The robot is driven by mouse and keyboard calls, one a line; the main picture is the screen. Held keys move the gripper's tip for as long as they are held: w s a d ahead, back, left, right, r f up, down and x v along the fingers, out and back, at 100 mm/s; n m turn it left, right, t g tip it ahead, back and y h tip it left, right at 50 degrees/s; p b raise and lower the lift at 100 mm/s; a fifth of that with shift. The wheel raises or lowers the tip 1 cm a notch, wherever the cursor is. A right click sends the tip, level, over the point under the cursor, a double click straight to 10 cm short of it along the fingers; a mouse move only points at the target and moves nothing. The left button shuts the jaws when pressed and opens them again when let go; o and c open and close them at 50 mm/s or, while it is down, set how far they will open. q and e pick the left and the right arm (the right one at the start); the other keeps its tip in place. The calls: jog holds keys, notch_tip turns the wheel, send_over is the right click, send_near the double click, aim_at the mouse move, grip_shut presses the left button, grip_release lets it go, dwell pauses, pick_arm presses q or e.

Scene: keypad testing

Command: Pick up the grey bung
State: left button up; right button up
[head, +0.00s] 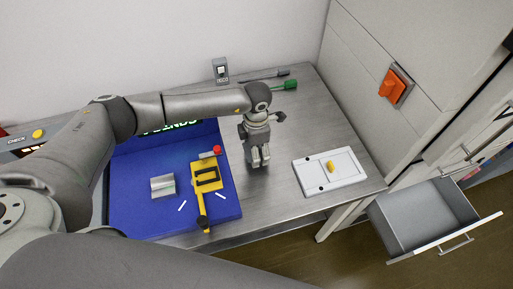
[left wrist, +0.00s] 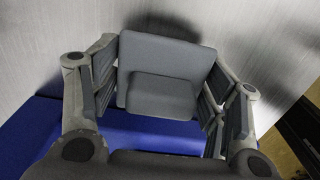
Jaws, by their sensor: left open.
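My left gripper (head: 258,157) points down over the steel bench, just right of the blue panel. In the left wrist view the open left gripper (left wrist: 160,105) has a finger on each side of a grey blocky piece, which looks like the grey bung (left wrist: 172,50). It has a broad flat part and a smaller block on its near face. I cannot tell whether the fingers touch it. In the head view the gripper hides it. My right gripper is not in view.
The blue panel (head: 140,215) bears a pale grey block (head: 162,186) and a yellow lever fixture (head: 206,178). A white plate with a yellow knob (head: 345,178) lies to the right. A green-handled screwdriver (head: 285,86) lies behind. An open drawer (head: 418,212) is at far right.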

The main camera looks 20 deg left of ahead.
pick_arm(q)
jog(key=shift+f, duration=0.8)
jog(key=shift+c, duration=0.4)
jog(key=c, duration=0.6)
jog(key=shift+r, duration=0.1)
jog(key=shift+c, duration=0.2)
